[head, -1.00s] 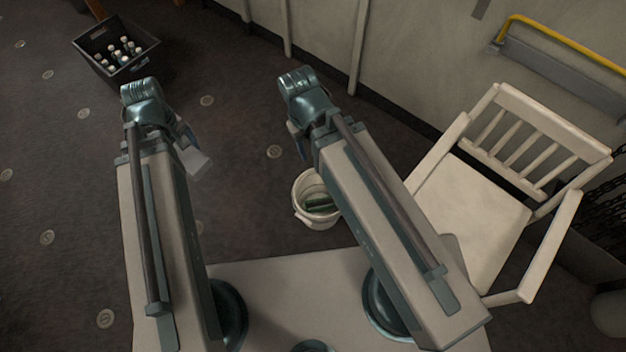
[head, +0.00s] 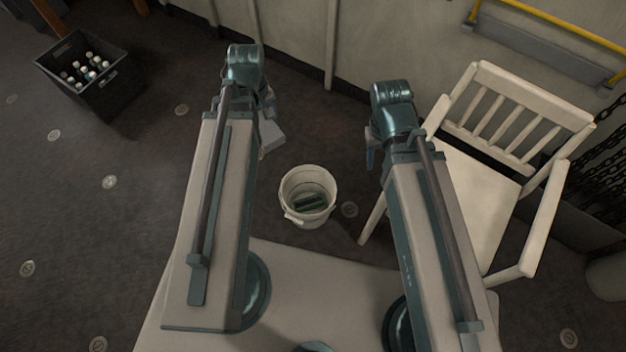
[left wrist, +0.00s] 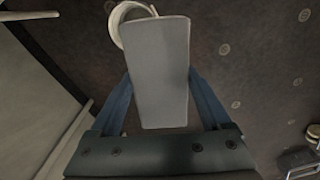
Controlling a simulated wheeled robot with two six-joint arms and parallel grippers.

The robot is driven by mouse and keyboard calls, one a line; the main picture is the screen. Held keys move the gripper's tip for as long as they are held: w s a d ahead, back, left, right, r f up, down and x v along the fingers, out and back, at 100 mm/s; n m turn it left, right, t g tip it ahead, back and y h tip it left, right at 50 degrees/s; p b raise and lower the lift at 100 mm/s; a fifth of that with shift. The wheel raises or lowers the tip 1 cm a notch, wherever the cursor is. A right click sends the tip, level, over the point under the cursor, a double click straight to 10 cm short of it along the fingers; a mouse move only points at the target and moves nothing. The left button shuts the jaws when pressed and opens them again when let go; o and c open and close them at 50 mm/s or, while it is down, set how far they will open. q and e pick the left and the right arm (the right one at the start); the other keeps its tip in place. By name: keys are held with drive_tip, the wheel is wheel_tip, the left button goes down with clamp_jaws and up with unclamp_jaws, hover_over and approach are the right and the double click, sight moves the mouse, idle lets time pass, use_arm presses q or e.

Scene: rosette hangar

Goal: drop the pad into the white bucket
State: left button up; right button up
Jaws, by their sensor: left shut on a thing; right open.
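The pad (head: 271,136) is a light grey flat block. My left gripper (head: 266,112) is shut on it and holds it in the air, up and left of the bucket in the head view. In the left wrist view the pad (left wrist: 158,72) sits between the two blue fingers and covers part of the bucket. The white bucket (head: 292,213) stands on the floor between my arms, with dark green things (head: 311,201) inside. Its rim shows behind the pad in the left wrist view (left wrist: 116,18). My right gripper (head: 371,154) is open, right of the bucket, mostly hidden by its wrist.
A white wooden chair (head: 475,195) stands on the right, close to my right arm. A black crate (head: 104,95) with several bottles is at the far left. A wall with a yellow rail (head: 555,35) runs along the back. The dark floor on the left is mostly clear.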

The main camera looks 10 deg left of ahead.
use_arm(q)
drive_tip(key=w+d+f+n+b, duration=0.1)
drive_tip(key=w+d+f+b, duration=0.2)
drive_tip(key=f+b, duration=1.1)
drive_tip(key=w+d+f+n+b, duration=0.1)
drive_tip(key=w+d+f+b, duration=0.2)
drive_tip(key=f+b, duration=1.2)
drive_tip(key=w+d+f+n+b, duration=0.2)
drive_tip(key=w+d+f+b, duration=0.1)
drive_tip(key=f+b, duration=1.1)
drive_tip(key=shift+w+d+f+b, duration=0.3)
drive_tip(key=shift+w+f, duration=0.5)
drive_tip(key=shift+f, duration=0.75)
drive_tip(key=shift+f, duration=0.15)
wheel_tip(320, 180, down, 10)
drive_tip(key=b, duration=1)
drive_tip(key=shift+r, duration=0.25)
drive_tip(key=o, duration=1.3)
drive_tip(key=shift+r, duration=0.1)
